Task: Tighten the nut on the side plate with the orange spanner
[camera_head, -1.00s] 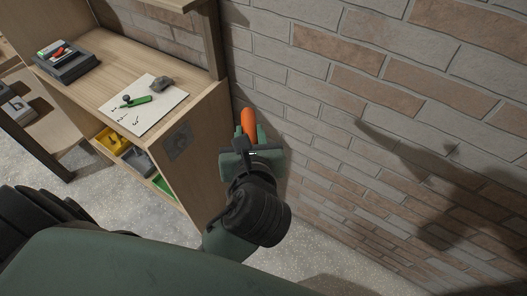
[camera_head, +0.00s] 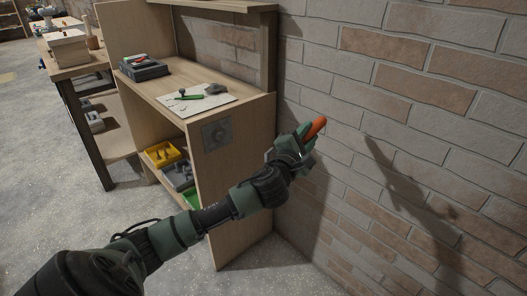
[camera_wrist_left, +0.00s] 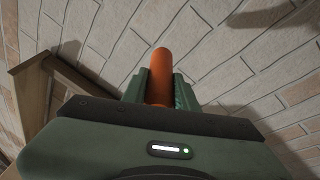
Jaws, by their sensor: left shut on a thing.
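My left gripper (camera_head: 303,139) is shut on the orange spanner (camera_head: 316,127) and holds it up in the air in front of the brick wall, right of the wooden bench. Only a rounded orange end of the spanner shows past the fingers; the rest is hidden. In the left wrist view the spanner (camera_wrist_left: 161,75) stands between the green fingers of the gripper (camera_wrist_left: 160,92). The grey side plate (camera_head: 217,134) is on the bench's side panel, left of the gripper and apart from it. Its nut is too small to make out clearly. My right gripper is not in view.
The wooden bench (camera_head: 240,160) bears a white sheet (camera_head: 222,98) with a green tool and a dark box (camera_head: 144,70). Yellow, grey and green bins (camera_head: 162,155) sit on its lower shelf. The brick wall (camera_head: 420,120) closes off the right. Another table (camera_head: 75,70) stands far left.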

